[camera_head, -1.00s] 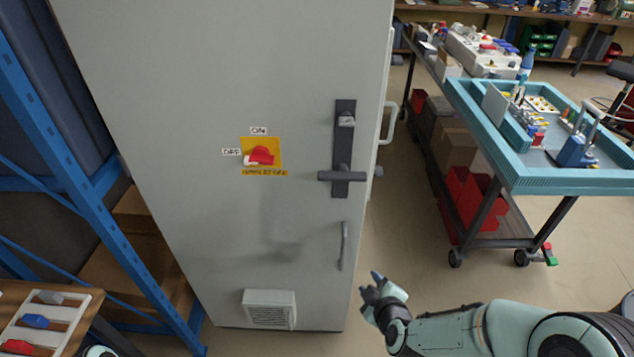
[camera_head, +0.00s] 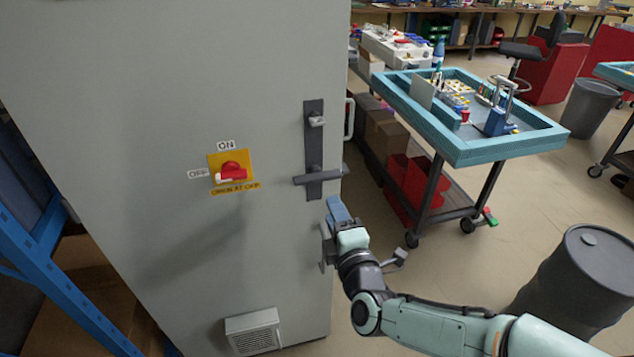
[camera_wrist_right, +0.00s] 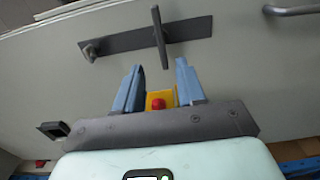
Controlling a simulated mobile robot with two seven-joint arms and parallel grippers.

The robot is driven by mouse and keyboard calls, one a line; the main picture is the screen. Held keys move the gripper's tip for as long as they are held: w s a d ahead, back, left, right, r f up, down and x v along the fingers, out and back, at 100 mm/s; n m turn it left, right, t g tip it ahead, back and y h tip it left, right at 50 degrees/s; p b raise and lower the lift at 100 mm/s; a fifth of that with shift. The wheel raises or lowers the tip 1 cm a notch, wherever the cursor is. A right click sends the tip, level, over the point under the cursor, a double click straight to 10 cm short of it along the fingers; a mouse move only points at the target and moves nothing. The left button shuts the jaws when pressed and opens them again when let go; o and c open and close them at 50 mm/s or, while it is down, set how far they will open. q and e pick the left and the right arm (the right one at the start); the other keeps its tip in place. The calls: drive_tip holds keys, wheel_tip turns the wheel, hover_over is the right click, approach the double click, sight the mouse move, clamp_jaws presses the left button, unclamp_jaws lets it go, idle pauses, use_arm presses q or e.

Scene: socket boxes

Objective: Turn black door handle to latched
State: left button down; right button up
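The black door handle (camera_head: 317,177) is a lever on a dark upright plate (camera_head: 313,130) on a grey cabinet door (camera_head: 270,90). The lever lies across the lower plate, about level, crossing it at right angles. In the right wrist view the plate (camera_wrist_right: 120,41) runs sideways and the lever (camera_wrist_right: 160,38) stands across it. My right gripper (camera_head: 337,210) is just below and slightly right of the lever, apart from it. In the right wrist view its blue fingers (camera_wrist_right: 160,80) are spread with nothing held. My left gripper is out of view.
A red switch (camera_head: 231,171) on a yellow plate is left of the handle. A pull bar (camera_wrist_right: 295,8) and a vent (camera_head: 252,332) are on the cabinet. A teal-topped cart (camera_head: 460,150) stands right, a dark barrel (camera_head: 590,275) front right, blue shelving (camera_head: 60,280) left.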

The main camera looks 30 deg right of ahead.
sight(319, 181)
drive_tip(key=p+x, duration=0.1)
drive_tip(key=x, duration=1)
drive_tip(key=shift+a, duration=0.15)
clamp_jaws()
